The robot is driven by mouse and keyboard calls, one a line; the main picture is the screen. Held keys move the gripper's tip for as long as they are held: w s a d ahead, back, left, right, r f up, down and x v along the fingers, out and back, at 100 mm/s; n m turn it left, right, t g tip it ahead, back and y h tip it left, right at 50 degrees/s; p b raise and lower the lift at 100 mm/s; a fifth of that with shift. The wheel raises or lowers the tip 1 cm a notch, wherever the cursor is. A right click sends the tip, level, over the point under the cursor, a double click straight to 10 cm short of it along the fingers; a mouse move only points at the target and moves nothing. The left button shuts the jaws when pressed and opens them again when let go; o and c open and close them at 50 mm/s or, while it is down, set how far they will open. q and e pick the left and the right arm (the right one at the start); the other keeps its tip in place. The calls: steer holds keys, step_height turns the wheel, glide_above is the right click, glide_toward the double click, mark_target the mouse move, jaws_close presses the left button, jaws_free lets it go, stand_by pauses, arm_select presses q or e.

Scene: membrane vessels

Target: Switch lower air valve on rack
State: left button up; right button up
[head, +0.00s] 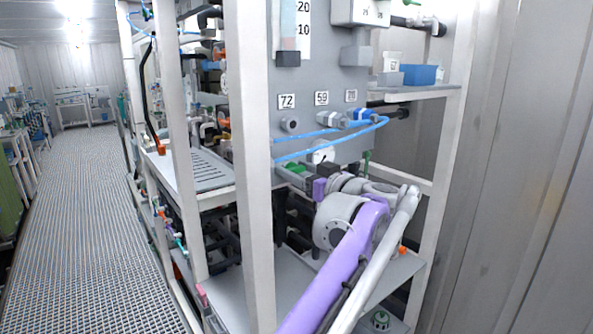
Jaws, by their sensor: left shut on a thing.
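My left arm reaches up from the bottom into the right bay of the white rack, its wrist bent to the left. The exact grip and the handle's angle are too small to tell. Blue air tubes (335,137) run across just above. My right gripper is not in view.
The white rack post (255,200) stands close left of the gripper. The grey panel (345,95) with numbered labels is above it. A shelf with a blue box (419,75) is at upper right. A wall is at right; the grated aisle (95,220) at left is clear.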

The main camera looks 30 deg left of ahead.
arm_select(q)
steer(key=c, duration=0.3)
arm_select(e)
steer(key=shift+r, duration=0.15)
arm_select(q)
steer(key=n+p, duration=0.1)
steer(key=n, duration=0.2)
steer(key=shift+r+p, duration=0.1)
steer(key=shift+p, duration=0.2)
steer(key=n+p, duration=0.1)
steer(key=n, duration=0.2)
steer(key=shift+s+n, duration=0.1)
steer(key=shift+n, duration=0.2)
steer(key=n+p, duration=0.2)
steer(key=n, duration=0.2)
steer(key=n+p, duration=0.1)
steer(key=n, duration=0.4)
steer(key=shift+f+p, duration=0.2)
steer(key=shift+p, duration=0.1)
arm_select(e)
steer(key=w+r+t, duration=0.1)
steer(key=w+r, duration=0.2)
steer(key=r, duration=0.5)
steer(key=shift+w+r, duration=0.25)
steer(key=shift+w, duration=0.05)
